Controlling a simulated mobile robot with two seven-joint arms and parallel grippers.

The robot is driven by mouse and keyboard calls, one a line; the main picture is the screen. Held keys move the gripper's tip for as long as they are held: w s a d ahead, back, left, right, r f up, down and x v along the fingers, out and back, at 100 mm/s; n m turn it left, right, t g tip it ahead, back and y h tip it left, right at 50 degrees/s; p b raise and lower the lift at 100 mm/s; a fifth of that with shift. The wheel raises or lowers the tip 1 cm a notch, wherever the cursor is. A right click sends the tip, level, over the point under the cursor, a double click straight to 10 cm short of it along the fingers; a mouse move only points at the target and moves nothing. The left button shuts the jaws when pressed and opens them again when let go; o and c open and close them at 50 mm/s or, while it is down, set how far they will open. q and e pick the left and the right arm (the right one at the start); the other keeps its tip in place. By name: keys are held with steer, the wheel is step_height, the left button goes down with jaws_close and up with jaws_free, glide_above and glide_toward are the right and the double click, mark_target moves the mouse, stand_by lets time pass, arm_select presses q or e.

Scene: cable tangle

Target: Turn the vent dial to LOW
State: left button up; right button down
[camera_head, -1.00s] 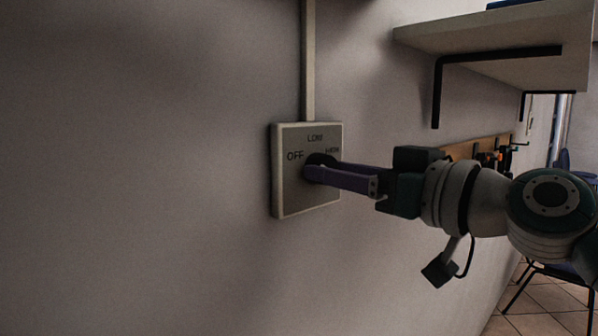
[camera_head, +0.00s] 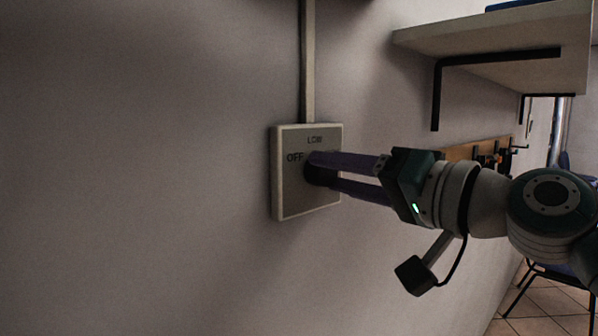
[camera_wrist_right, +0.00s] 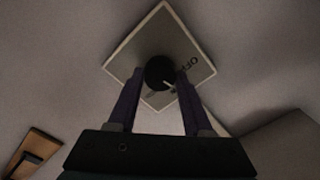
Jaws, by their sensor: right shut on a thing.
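The vent dial is a dark round knob (camera_head: 317,175) on a pale square wall plate (camera_head: 291,202). The plate has OFF at its left and LOW at the top. My right gripper (camera_head: 325,171) is shut on the knob, its purple fingers on opposite sides. In the right wrist view the knob (camera_wrist_right: 158,68) sits between the fingertips (camera_wrist_right: 157,80), with a light pointer line running toward the lower right. Which label it meets is too dark to tell. The upper finger covers the plate's right-hand label in the head view. My left gripper is not in view.
A conduit (camera_head: 308,60) runs up the wall from the plate. A shelf (camera_head: 500,40) on black brackets (camera_head: 437,95) juts out at the upper right. A wooden rack (camera_head: 462,153) is on the wall behind my right arm. The wall left of the plate is bare.

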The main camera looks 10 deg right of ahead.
steer(key=shift+m, duration=1.1)
steer(key=shift+c, duration=1.6)
jaws_free()
